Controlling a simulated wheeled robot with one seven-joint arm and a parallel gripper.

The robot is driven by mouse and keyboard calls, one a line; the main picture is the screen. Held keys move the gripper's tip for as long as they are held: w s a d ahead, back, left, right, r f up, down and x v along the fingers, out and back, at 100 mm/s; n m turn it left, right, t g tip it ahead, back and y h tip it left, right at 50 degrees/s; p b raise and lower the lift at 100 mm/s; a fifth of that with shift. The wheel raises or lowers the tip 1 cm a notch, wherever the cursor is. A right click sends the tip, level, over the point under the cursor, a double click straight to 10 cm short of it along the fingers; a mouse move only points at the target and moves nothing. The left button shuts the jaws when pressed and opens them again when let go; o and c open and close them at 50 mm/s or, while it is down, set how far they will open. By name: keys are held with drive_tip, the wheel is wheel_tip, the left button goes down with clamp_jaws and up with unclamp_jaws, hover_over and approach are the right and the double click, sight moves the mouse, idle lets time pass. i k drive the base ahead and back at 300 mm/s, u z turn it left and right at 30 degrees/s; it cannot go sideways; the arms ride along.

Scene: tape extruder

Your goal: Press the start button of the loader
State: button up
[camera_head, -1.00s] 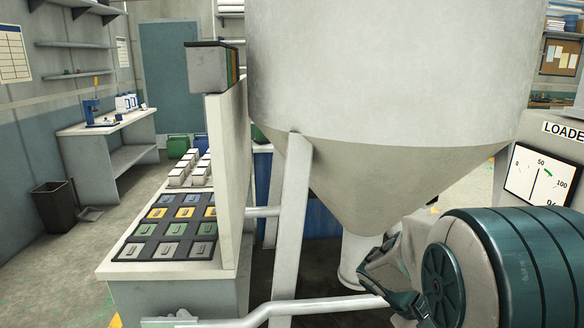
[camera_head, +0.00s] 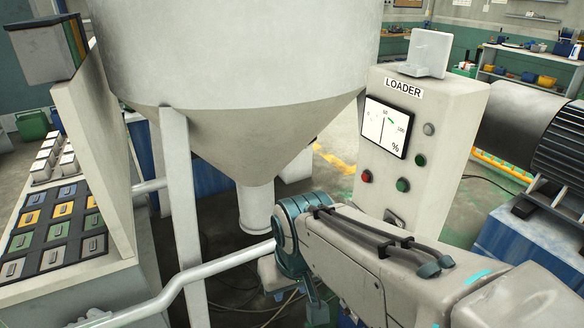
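The loader cabinet (camera_head: 452,140) stands right of the hopper, a white upright box labelled LOADER. Its front bears a percent gauge (camera_head: 387,126), a red button (camera_head: 366,176), a green button (camera_head: 403,185) lower right of the gauge, a smaller green one (camera_head: 420,160) above that, and a grey round knob (camera_head: 428,129) at upper right. No label shows which one is start. A dark fitting (camera_head: 394,218) sits low on the front. My arm reaches in from the lower right, in front of the cabinet's lower part. My gripper's fingertips are not visible.
The big cone hopper (camera_head: 235,140) hangs left of the cabinet on a white leg (camera_head: 184,220). A white pipe (camera_head: 190,280) runs across the lower left. A panel of coloured square buttons (camera_head: 60,220) stands at left. A dark motor (camera_head: 525,130) is at right.

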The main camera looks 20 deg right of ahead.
sight(400, 185)
drive_tip(key=z, duration=1.35)
